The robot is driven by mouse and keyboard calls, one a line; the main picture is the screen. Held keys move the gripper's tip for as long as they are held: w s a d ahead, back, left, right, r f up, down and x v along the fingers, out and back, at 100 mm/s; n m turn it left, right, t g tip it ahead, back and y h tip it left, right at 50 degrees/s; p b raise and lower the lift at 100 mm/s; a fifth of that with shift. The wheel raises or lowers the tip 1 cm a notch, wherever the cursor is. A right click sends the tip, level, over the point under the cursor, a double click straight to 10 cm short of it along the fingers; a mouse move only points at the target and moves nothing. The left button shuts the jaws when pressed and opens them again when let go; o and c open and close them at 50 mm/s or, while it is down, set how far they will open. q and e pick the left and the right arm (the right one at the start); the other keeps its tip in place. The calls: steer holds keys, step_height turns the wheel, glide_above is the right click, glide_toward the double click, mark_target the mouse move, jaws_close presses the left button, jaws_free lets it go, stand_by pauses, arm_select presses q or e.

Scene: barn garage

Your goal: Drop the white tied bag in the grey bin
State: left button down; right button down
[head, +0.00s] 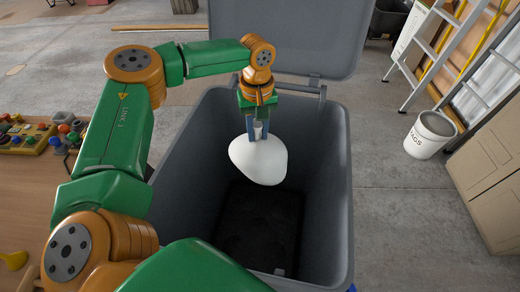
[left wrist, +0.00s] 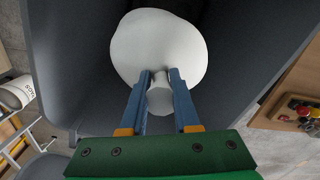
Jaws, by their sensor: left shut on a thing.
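The white tied bag (head: 258,161) hangs from my left gripper (head: 258,133) in the head view, over the open mouth of the grey bin (head: 338,190). My left gripper is shut on the bag's tied neck. In the left wrist view the two blue fingers of the gripper (left wrist: 160,78) pinch the neck, and the round white bag (left wrist: 157,42) bulges beyond them. The bin's wall (left wrist: 80,75) surrounds the bag there. The bin's dark floor shows below the bag in the head view. My right gripper is not in view.
The bin's lid (head: 290,35) is tipped open at the back. A wooden table (head: 25,180) with a board of coloured knobs (head: 25,135) stands at the left. A white bucket (head: 430,135), a ladder (head: 435,50) and cardboard boxes (head: 490,180) stand at the right.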

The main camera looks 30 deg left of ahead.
arm_select(q)
steer(key=shift+w+f, duration=0.2)
steer(key=shift+f, duration=0.05)
steer(key=c, duration=0.6)
jaws_free()
steer(key=shift+s, duration=0.15)
steer(key=shift+o, duration=0.2)
steer(key=shift+r, duration=0.15)
step_height(320, 180, up, 6)
steer(key=shift+b, duration=0.9)
steer(key=shift+d+r, duration=0.1)
steer(key=shift+r, duration=0.4)
steer(key=shift+f, duration=0.1)
